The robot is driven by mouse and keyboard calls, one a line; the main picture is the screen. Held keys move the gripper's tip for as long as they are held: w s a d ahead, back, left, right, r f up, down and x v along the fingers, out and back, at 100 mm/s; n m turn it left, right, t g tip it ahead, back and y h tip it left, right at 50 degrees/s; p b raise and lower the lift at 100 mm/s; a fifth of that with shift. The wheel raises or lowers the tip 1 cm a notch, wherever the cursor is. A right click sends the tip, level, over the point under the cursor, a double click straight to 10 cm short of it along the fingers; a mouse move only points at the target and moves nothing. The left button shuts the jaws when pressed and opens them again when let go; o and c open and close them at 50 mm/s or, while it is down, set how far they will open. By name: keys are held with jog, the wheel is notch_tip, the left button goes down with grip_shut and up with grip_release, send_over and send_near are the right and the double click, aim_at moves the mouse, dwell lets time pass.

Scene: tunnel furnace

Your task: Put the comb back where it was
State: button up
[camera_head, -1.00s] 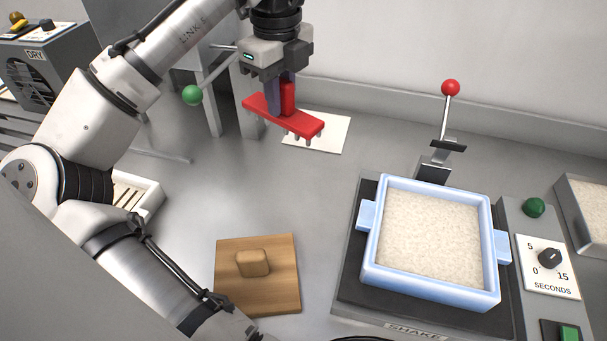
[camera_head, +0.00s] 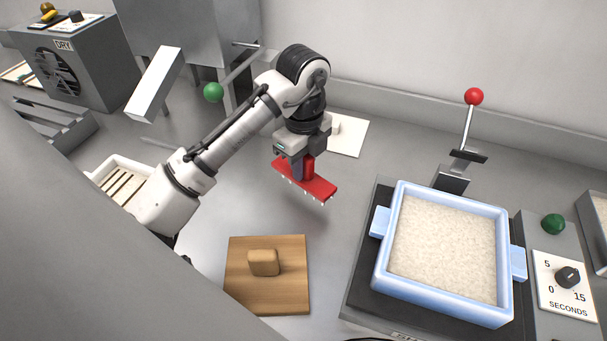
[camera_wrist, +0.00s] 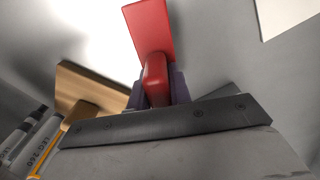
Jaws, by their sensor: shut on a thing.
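The red comb (camera_head: 306,183) is held by its upright grip in my gripper (camera_head: 304,167), with its short teeth pointing down. It hangs above the grey bench, and its lower side appears clear of the surface. In the wrist view the comb (camera_wrist: 149,30) extends away from my gripper (camera_wrist: 153,92), whose fingers are closed on the red grip. A white mat (camera_head: 350,136) lies on the bench behind the gripper, partly hidden by it. A small pale block shows on or over the mat's left part.
A blue-framed tray of pale grains (camera_head: 445,245) sits on the dark shaker plate at right. A red-knobbed lever (camera_head: 473,97) stands behind it. A wooden board with a knob (camera_head: 265,290) lies in front. A slatted white tray (camera_head: 105,170) is at left. Bare bench lies between them.

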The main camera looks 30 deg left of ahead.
jog(key=shift+f, duration=1.8)
jog(key=shift+f, duration=0.1)
jog(key=o, duration=0.9)
notch_tip(320, 180, up, 12)
jog(key=shift+r+b, duration=0.1)
jog(key=shift+b, duration=0.3)
